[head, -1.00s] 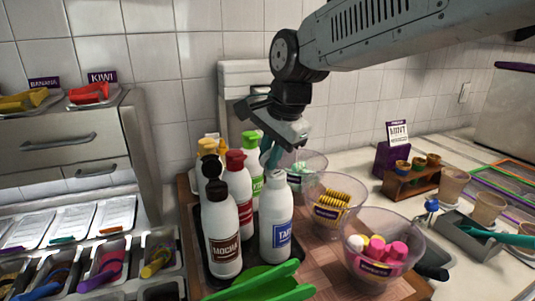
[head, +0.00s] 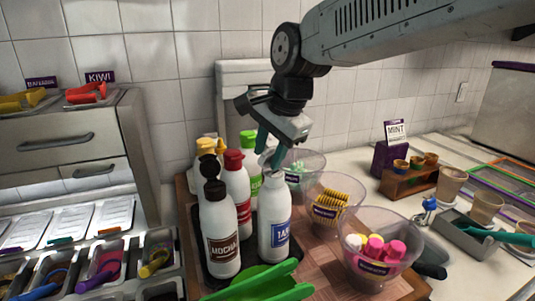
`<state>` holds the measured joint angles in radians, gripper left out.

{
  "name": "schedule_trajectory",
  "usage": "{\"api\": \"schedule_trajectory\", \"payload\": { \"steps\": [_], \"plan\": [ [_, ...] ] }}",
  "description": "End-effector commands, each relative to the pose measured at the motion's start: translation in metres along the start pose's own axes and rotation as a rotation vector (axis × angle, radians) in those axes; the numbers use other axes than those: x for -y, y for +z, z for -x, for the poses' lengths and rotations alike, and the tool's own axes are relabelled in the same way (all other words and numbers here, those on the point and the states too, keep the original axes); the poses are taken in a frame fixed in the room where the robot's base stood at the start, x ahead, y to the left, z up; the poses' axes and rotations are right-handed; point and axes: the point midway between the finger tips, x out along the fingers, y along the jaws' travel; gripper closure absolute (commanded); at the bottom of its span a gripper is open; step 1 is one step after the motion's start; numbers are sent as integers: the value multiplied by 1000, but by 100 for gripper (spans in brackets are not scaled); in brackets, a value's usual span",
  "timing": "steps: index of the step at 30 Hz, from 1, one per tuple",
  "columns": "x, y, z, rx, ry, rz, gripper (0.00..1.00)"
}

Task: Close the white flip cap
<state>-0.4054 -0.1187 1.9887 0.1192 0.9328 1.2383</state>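A white bottle with a blue label (head: 274,232) stands upright at the front of the bottle group. Its white cap (head: 273,181) is at the top, just under my gripper, and I cannot tell the lid's exact angle. My gripper (head: 270,155) points down above and slightly behind this cap, with its teal fingertips close to it. I cannot tell whether the fingers touch the cap. The gap between the fingers is too small and partly hidden to tell whether they are open or shut.
A mocha bottle (head: 220,239) with a raised dark cap stands close on the left. Red-capped (head: 236,190) and green-capped (head: 249,150) bottles stand behind. Clear topping bowls (head: 410,255) are on the right. Green tongs (head: 262,284) lie in front.

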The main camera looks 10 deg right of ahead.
Motion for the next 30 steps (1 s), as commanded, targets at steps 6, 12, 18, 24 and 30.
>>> {"api": "schedule_trajectory", "payload": {
  "steps": [6, 12, 18, 24, 30],
  "plan": [
    [1, 0, 39, -2, -5, 0, 63],
    [0, 0, 63, -1, -3, 0, 63],
    [0, 0, 69, 0, -1, 0, 63],
    [-2, 0, 69, -1, 0, 2, 63],
    [-62, -17, 76, -27, 43, 147, 63]
  ]
}}
